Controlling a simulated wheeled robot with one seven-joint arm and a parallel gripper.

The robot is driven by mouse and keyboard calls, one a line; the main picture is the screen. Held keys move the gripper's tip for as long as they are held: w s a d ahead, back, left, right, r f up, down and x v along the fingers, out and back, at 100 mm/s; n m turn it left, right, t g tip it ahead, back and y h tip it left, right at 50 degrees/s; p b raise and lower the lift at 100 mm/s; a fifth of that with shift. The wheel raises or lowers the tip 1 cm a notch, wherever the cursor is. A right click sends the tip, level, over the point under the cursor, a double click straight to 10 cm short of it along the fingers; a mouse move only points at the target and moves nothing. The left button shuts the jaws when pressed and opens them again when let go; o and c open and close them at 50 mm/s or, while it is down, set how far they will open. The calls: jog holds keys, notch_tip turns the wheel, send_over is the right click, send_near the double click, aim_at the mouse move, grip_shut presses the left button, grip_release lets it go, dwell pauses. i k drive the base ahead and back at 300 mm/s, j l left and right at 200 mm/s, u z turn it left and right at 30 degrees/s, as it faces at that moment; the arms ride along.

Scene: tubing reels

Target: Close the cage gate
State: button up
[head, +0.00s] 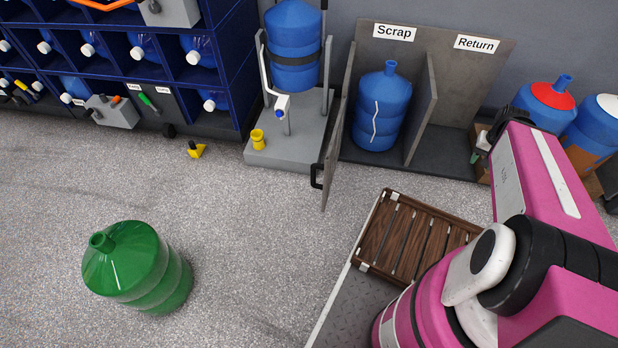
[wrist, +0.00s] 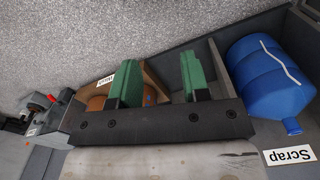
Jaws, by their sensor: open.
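The cage gate (head: 331,165) is a thin grey panel with a black handle (head: 316,176). In the head view it stands swung open, sticking out into the room from the left side of the Scrap bay. The bay (head: 435,152) holds a blue bottle (head: 382,108) with a white streak, also seen in the wrist view (wrist: 262,78). My gripper (head: 482,150) is by the right end of the bays, well to the right of the gate and apart from it. In the wrist view its green fingers (wrist: 160,86) are spread with nothing held between them. I cannot make out the gate's handle there.
A grey stand (head: 290,135) with a blue bottle is left of the gate. A wooden slatted platform (head: 408,236) lies in front of the bays. A green bottle (head: 135,265) stands on the floor at left. More blue bottles (head: 547,103) are at right.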

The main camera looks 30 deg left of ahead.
aim_at(327, 155)
jog(key=k+j, duration=0.25)
jog(key=j, duration=0.15)
jog(key=k+j, duration=0.25)
jog(key=j, duration=0.15)
jog(key=k+j, duration=0.2)
jog(key=j, duration=0.2)
jog(key=i+j, duration=0.1)
jog(key=j, duration=0.35)
jog(key=i+j, duration=0.1)
jog(key=j, duration=0.35)
jog(key=i+j, duration=0.1)
jog(key=j, duration=0.3)
jog(key=k+l, duration=0.35)
jog(key=l, duration=0.15)
jog(key=k+l, duration=0.35)
jog(key=l+u, duration=0.05)
jog(key=l, duration=0.05)
